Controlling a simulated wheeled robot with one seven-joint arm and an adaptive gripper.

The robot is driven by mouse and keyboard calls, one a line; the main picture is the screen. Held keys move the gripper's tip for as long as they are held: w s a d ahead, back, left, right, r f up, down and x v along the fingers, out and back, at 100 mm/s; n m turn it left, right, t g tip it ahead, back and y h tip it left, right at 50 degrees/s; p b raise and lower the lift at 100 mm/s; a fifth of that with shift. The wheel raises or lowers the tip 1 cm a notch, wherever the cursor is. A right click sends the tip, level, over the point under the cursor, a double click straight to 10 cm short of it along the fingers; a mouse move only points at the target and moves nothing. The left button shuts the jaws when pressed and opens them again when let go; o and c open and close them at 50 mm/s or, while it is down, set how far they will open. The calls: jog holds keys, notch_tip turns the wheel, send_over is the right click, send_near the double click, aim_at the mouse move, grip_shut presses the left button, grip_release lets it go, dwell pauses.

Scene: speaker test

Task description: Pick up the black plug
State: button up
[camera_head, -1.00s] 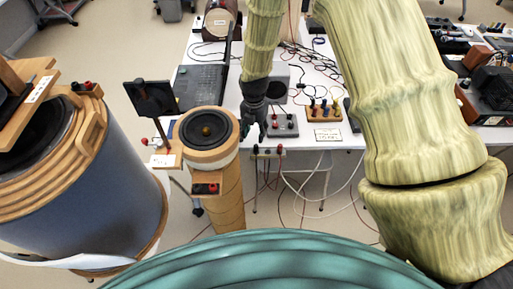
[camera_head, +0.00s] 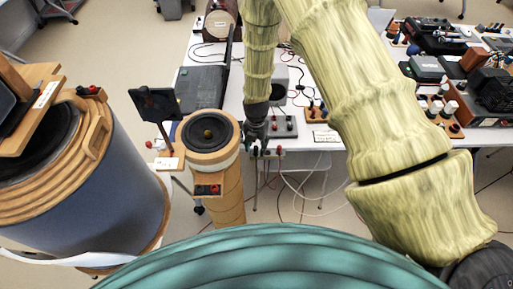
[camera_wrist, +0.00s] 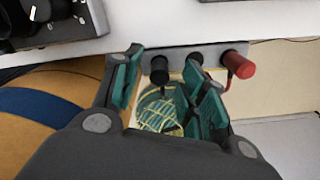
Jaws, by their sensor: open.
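In the wrist view a grey strip (camera_wrist: 208,56) at the table's front edge holds a black plug (camera_wrist: 160,70), a second dark plug (camera_wrist: 194,60) and a red plug (camera_wrist: 238,65). My gripper (camera_wrist: 165,82) is open, with teal-padded fingers. The black plug shows between the fingertips; I cannot tell whether either finger touches it. The right finger partly covers the second dark plug. In the head view my gripper (camera_head: 257,142) points down over the strip, hiding part of it, and a red end (camera_head: 280,151) shows beside it.
A round wooden speaker column (camera_head: 222,195) stands close left of my gripper. A grey box with sockets (camera_head: 285,127) and a wooden block with terminals (camera_head: 316,113) sit on the white table (camera_head: 335,138). Cables hang below the edge.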

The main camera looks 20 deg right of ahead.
jog(key=shift+f, duration=0.6)
grip_shut()
jog(key=shift+r, duration=0.1)
jog(key=shift+r+b, duration=1.7)
jog(key=shift+r, duration=3.25)
jog(key=shift+r, duration=0.15)
notch_tip(320, 180, up, 9)
jog(key=p, duration=0.7)
send_over(256, 147)
jog(key=shift+w+d+r, duration=0.1)
